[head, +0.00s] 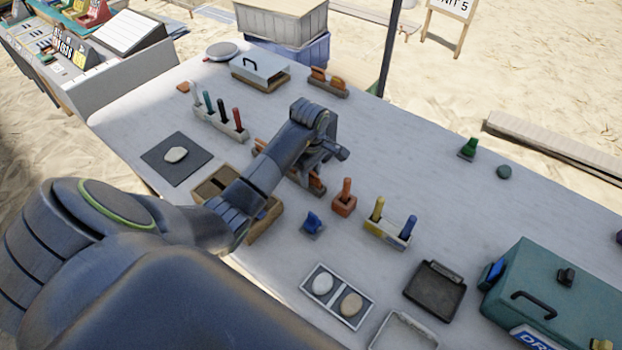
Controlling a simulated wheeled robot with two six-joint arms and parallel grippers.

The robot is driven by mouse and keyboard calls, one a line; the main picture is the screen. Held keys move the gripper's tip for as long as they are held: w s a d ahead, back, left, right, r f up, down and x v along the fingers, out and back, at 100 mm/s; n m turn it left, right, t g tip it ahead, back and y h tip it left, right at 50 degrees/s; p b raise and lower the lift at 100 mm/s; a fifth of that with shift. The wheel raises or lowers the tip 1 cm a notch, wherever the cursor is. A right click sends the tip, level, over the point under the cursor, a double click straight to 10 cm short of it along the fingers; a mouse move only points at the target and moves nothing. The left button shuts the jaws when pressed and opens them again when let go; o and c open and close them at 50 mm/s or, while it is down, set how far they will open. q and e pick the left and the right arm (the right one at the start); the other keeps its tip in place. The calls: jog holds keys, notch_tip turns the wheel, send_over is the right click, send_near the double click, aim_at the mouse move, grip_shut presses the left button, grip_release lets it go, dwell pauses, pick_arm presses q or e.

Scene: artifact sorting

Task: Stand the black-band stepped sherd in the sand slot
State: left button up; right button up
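My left arm crosses the table in the head view, and its gripper (320,158) hangs over a low rack (316,188) with orange-brown pieces in it. The wrist hides most of the rack and the fingertips, so I cannot tell whether the gripper is open or holds anything. A wooden tray (262,222) with darker sand-coloured compartments lies left of the gripper, partly under my forearm. I cannot make out a black band or a stepped edge on any piece. My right gripper is not in view.
Beyond the gripper stand a second rack with orange pieces (328,84) and a rack of coloured tools (222,124). Nearer are an orange block with a peg (345,200), a blue piece (312,224) and a yellow-blue peg holder (388,234). A teal case (555,290) fills the right front.

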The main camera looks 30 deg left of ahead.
pick_arm(q)
grip_shut()
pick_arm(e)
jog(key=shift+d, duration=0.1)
